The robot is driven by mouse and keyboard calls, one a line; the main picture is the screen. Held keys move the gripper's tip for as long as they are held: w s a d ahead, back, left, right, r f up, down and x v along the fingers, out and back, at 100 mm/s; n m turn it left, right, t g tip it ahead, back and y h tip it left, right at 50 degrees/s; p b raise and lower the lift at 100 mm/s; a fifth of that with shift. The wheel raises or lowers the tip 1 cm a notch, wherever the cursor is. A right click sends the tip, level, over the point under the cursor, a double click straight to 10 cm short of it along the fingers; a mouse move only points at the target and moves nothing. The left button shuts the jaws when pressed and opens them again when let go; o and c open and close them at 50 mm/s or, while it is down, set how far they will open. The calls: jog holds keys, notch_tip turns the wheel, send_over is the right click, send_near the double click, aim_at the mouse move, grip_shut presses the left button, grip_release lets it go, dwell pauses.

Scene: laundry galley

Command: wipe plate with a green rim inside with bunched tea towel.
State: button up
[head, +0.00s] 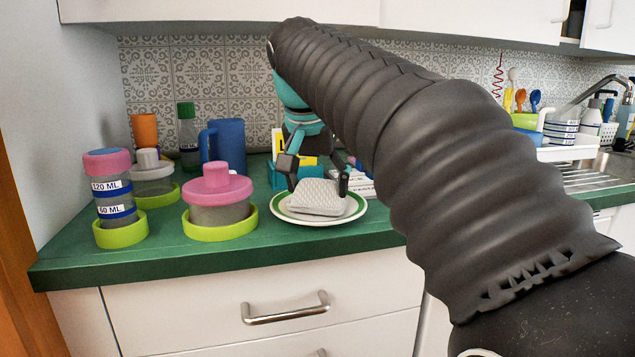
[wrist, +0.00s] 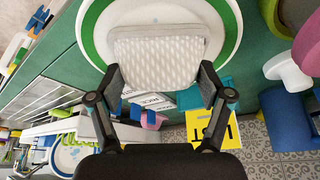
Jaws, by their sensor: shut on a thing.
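The plate with a green rim (head: 355,212) lies on the green counter near its front edge. The bunched tea towel (head: 316,196), pale grey and textured, is on the plate's inside. My gripper (head: 318,187) is above the plate, shut on the towel. In the wrist view my gripper (wrist: 161,82) has a finger at each side of the towel (wrist: 155,58), and the plate (wrist: 232,42) shows around it. The towel hides the middle of the plate. Whether the towel presses on the plate is hard to tell.
Left of the plate stand a pink-lidded container (head: 216,190) and a measuring bottle (head: 112,195). Behind are a blue jug (head: 226,143) and a yellow sign (wrist: 212,128). My arm hides the counter to the right. Bare counter lies at the front left.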

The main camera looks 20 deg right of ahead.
jog(key=shift+w+d+r+p, duration=0.1)
jog(key=shift+w+d+p, duration=0.25)
jog(key=shift+w+p, duration=0.2)
jog(key=shift+w+d, duration=0.1)
jog(key=shift+w, duration=0.1)
jog(key=shift+s, duration=0.15)
jog(key=shift+s+a, duration=0.45)
jog(key=shift+s, duration=0.2)
jog(key=shift+w, duration=0.1)
jog(key=shift+w+d, duration=0.45)
jog(key=shift+w, duration=0.25)
